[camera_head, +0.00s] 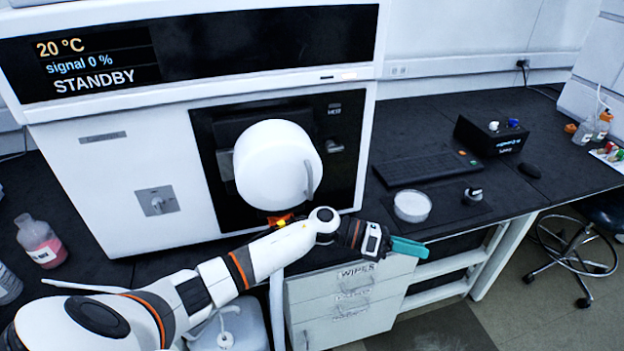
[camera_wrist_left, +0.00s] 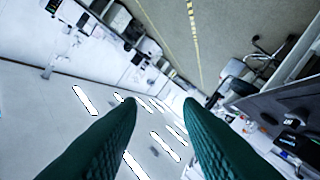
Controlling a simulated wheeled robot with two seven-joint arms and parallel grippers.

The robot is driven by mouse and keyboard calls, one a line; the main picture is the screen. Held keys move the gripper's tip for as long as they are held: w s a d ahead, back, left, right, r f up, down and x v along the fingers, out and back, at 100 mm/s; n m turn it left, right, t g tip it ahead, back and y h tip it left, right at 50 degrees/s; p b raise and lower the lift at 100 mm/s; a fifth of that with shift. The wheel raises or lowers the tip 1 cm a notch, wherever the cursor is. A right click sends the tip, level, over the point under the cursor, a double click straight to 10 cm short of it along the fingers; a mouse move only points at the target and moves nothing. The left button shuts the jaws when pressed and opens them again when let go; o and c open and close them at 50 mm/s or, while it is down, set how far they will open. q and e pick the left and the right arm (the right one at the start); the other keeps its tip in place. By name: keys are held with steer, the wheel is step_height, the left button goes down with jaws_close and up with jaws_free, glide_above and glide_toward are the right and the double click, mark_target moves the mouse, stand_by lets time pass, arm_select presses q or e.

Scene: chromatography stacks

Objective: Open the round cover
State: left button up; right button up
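The round cover (camera_head: 270,165) is a thick white disc on the black front panel of the white instrument. A small curved handle (camera_head: 310,181) sits at its right edge. The cover hides what is behind it; I cannot tell whether it is fully seated. My left gripper (camera_head: 408,247) is to the right of the cover and lower, apart from it, with its teal fingers pointing right. In the left wrist view, the two fingers (camera_wrist_left: 160,108) are spread with nothing between them. The cover is not seen there. My right gripper is not in view.
The instrument's display (camera_head: 95,65) reads STANDBY. A round clear dish (camera_head: 412,206), a keyboard (camera_head: 427,167) and a black box (camera_head: 491,134) stand on the dark bench to the right. A drawer unit (camera_head: 345,303) is below my left gripper. A pink-liquid bottle (camera_head: 40,243) stands at left.

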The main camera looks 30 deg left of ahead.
arm_select(q)
steer(key=s+r+m+g+y, duration=0.2)
steer(key=s+r+m+g, duration=0.15)
steer(key=r+m, duration=0.45)
steer(key=m+t+y+p, duration=0.2)
steer(key=m+y, duration=1.1)
steer(key=y, duration=0.4)
glide_toward(311, 184)
steer(key=shift+g, duration=0.25)
steer(key=p+x, duration=0.1)
steer(key=x, duration=1)
steer(key=shift+w, duration=0.25)
steer(key=shift+c, duration=0.5)
jaws_close()
